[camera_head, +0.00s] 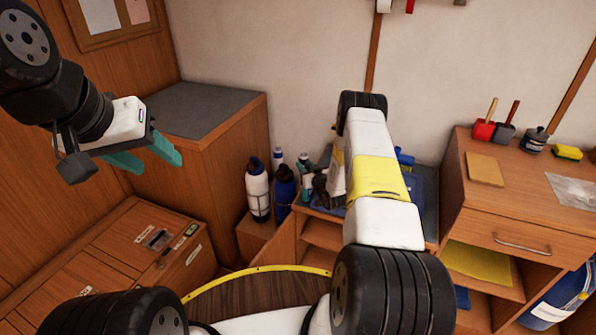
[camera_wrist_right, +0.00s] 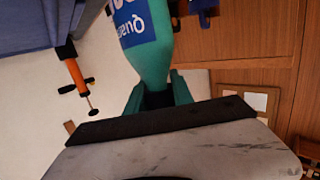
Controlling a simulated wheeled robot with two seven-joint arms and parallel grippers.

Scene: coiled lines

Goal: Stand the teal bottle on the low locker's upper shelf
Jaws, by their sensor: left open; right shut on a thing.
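The teal bottle (camera_wrist_right: 150,50), with a blue and white label, is between the teal fingers of my right gripper (camera_wrist_right: 160,95), which is shut on it. In the head view my right gripper (camera_head: 320,186) is largely hidden behind my arm, above the left part of the low locker. The low locker (camera_head: 318,236) stands open at the front, with shelf space showing; my right arm covers much of it. My left gripper (camera_head: 152,160) is open and empty at the upper left, in front of the grey-topped cabinet.
A white bottle (camera_head: 258,192) and a blue bottle (camera_head: 285,188) stand left of the low locker. An open wooden door (camera_head: 281,243) stands at its left. The drawer cabinet (camera_head: 520,222) on the right holds a yellow cloth (camera_head: 478,262). An orange-handled clamp (camera_wrist_right: 77,76) shows in the wrist view.

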